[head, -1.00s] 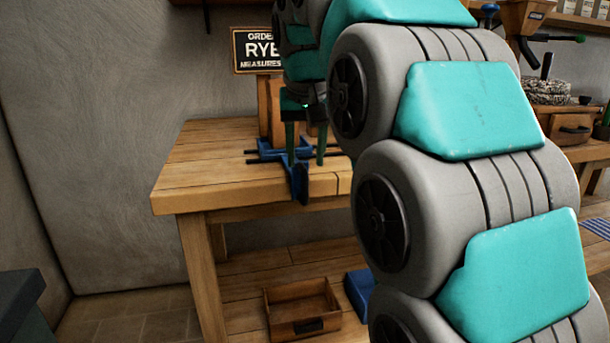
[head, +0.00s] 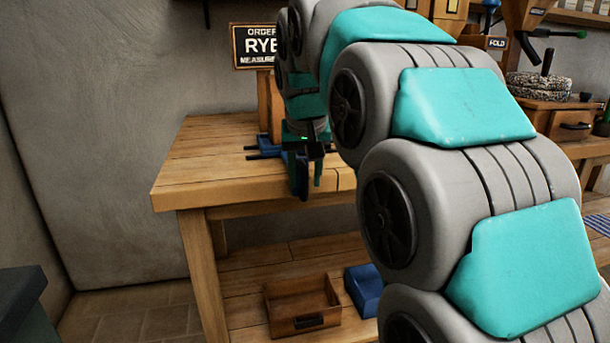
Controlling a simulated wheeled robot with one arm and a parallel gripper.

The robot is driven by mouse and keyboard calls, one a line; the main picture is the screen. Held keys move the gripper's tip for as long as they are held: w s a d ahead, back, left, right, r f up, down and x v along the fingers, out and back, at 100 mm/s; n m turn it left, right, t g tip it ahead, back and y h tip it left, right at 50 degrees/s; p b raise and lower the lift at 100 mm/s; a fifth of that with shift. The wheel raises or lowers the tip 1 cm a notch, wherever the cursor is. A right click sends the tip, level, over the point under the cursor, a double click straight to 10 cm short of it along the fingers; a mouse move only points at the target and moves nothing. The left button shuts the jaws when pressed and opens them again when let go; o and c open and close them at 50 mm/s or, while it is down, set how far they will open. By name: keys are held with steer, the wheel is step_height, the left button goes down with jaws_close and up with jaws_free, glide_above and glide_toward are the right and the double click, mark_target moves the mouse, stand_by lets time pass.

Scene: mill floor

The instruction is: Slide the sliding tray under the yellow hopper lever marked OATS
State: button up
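My gripper (head: 308,178) points down over the front of the wooden bench, at the blue sliding tray (head: 268,146). The tray sits on dark rails on the bench top, mostly hidden behind my gripper and arm. My fingers overlap the tray's blue front part in the picture, so I cannot tell whether they touch or grip it. No yellow lever marked OATS can be made out. A dark sign (head: 257,46) above the tray reads ORDER, RYE, MEASURES.
The wooden bench (head: 200,160) has free room at its left. An open wooden box (head: 300,305) and a blue bin (head: 362,290) are on the lower shelf. At right are a hopper (head: 522,18), a millstone (head: 540,88) and a drawer box (head: 572,125). My arm hides much of the middle.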

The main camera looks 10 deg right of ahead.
jaws_close()
stand_by(1.2)
